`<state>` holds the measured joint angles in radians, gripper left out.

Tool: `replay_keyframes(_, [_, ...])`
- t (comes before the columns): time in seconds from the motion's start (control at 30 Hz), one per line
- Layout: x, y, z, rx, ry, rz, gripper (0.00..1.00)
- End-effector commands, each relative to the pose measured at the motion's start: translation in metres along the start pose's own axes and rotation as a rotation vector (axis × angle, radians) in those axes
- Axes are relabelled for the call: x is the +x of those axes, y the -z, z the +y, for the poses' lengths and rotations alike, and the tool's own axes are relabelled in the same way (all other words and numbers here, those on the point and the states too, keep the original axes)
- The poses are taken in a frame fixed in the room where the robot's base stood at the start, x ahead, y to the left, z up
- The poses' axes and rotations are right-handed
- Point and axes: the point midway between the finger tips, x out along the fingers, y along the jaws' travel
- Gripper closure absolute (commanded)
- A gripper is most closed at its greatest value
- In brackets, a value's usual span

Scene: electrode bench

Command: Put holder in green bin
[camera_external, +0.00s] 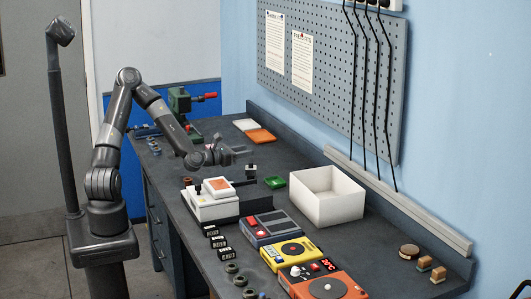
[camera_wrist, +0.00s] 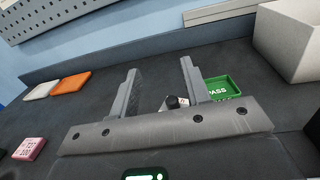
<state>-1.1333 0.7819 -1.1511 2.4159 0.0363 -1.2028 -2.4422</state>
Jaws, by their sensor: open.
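A small white holder with a dark round top (camera_wrist: 182,100) stands on the bench between the fingers in the wrist view, partly hidden by the right finger and the gripper body. It appears to be the small white and black piece (camera_external: 251,168) below my gripper in the external view. My gripper (camera_external: 247,152) is open and empty above the bench; its two fingers (camera_wrist: 160,68) stand wide apart. The green bin, a shallow tray marked PASS (camera_wrist: 222,87), lies just right of the right finger; it also shows in the external view (camera_external: 275,182).
A large white box (camera_external: 327,197) stands right of the green bin. An orange tray (camera_external: 261,136) and a white tray (camera_external: 246,125) lie farther back. A white device (camera_external: 211,205) and several instruments, including a yellow one (camera_external: 291,253), fill the front. A pink block (camera_wrist: 29,148) lies left.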

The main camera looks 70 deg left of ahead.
Motion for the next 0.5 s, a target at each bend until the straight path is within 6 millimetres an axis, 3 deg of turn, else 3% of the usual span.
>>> replay_keyframes(0.3, [0.0,0.051,-0.002,-0.003,0.002,0.003,0.57])
replay_keyframes(0.5, [0.002,0.061,-0.002,-0.001,0.003,0.0,0.57])
